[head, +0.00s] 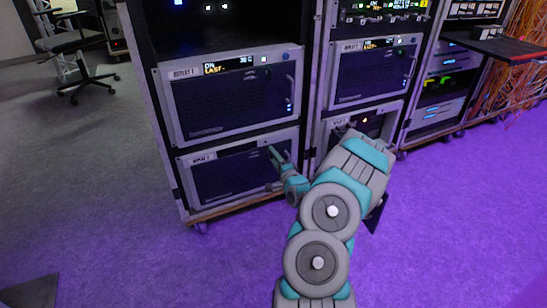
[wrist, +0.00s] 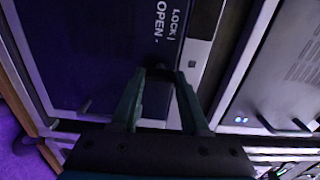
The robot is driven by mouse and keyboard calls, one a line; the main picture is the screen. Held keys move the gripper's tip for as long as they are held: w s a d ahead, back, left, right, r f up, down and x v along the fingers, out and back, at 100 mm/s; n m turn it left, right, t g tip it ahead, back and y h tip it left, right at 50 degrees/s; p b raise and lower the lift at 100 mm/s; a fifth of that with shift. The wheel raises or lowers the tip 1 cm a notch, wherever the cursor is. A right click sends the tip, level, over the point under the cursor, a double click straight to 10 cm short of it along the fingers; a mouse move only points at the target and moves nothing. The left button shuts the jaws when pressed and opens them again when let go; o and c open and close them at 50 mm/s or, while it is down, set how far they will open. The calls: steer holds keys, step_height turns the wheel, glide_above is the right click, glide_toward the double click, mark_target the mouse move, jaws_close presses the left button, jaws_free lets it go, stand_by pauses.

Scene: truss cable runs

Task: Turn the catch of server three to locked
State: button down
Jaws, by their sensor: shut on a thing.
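The server (head: 235,176) in front of my gripper is the lower dark-fronted unit in the left rack; its small label is too blurred to read its number. In the wrist view its dark panel (wrist: 85,50) carries the white words LOCK and OPEN, each with a mark. My gripper (wrist: 160,73) is at these markings, fingers shut on the dark catch (wrist: 160,76). The catch is mostly hidden between the fingers, and I cannot tell which mark it points to. In the head view my gripper (head: 273,168) is at the right part of the server's front.
Another server (head: 230,98) sits directly above, with a lit display and handle. The middle rack (head: 370,75) stands close on the right. A pull-out shelf (head: 500,45) and orange cables (head: 525,70) are farther right.

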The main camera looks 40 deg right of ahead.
steer(key=shift+m, duration=0.4)
steer(key=shift+c, duration=2)
jaws_free()
steer(key=v, duration=0.8)
steer(key=shift+w, duration=0.1)
